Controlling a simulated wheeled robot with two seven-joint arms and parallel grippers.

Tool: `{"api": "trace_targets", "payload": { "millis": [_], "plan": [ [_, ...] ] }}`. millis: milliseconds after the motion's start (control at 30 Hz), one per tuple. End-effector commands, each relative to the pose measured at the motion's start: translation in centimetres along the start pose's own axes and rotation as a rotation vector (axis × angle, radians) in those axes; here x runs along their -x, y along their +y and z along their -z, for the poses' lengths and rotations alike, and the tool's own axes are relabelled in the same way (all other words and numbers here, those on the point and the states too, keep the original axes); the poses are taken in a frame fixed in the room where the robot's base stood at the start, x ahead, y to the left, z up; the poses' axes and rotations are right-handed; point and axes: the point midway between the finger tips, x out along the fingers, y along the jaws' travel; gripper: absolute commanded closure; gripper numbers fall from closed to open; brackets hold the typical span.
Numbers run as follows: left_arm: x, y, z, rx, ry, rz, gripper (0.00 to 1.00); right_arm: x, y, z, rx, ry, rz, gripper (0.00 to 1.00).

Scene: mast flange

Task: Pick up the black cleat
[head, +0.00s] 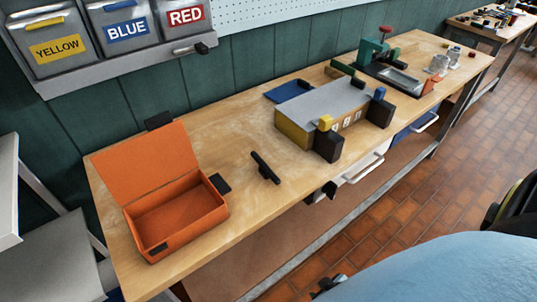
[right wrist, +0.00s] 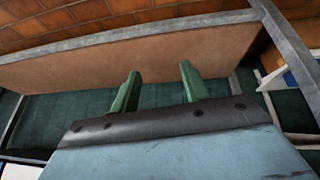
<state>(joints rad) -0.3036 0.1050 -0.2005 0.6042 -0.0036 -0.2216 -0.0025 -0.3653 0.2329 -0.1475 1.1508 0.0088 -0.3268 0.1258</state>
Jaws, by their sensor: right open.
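A black cleat (head: 265,167), a short dark bar, lies on the wooden bench between the orange box and the grey-topped block. It does not show in the right wrist view. My right gripper (right wrist: 159,70) shows two green fingers standing apart with nothing between them. In the head view my blue right arm is at the lower right, away from the cleat and in front of the bench. My left gripper is not in view.
An open orange box (head: 175,212) stands left of the cleat. A grey-topped block (head: 325,105) with dark ends stands to its right. The wooden bench (head: 228,125) is bare around the cleat. Labelled bins (head: 125,30) hang on the wall behind.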

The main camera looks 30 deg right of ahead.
Motion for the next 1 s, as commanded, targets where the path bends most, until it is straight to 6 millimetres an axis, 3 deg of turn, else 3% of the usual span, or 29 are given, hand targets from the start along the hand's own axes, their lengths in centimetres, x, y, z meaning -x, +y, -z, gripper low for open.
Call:
{"api": "trace_targets", "payload": {
  "millis": [33,200,300,400,533,600,700,1000],
  "plan": [
    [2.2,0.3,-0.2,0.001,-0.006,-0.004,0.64,3.1,1.2,4.4,-0.014,0.071,-0.007,0.54],
    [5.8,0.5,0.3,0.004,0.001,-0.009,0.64,11.8,3.5,16.2,-0.056,0.28,-0.008,0.54],
    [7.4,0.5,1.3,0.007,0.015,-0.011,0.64,17.1,4.0,21.7,-0.07,0.387,0.004,0.54],
    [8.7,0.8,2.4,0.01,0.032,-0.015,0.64,21.8,4.3,25.9,-0.078,0.48,0.02,0.54],
    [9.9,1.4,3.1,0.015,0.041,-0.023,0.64,26.4,4.4,29.6,-0.084,0.576,0.043,0.54],
    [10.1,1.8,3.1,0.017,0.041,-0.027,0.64,27.8,4.4,30.7,-0.088,0.607,0.053,0.54],
    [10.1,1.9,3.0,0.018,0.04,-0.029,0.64,28.1,4.3,31.8,-0.089,0.629,0.059,0.54],
    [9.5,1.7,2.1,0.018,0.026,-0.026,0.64,23.8,4.2,34.9,-0.09,0.633,0.059,0.54]
  ]
}}
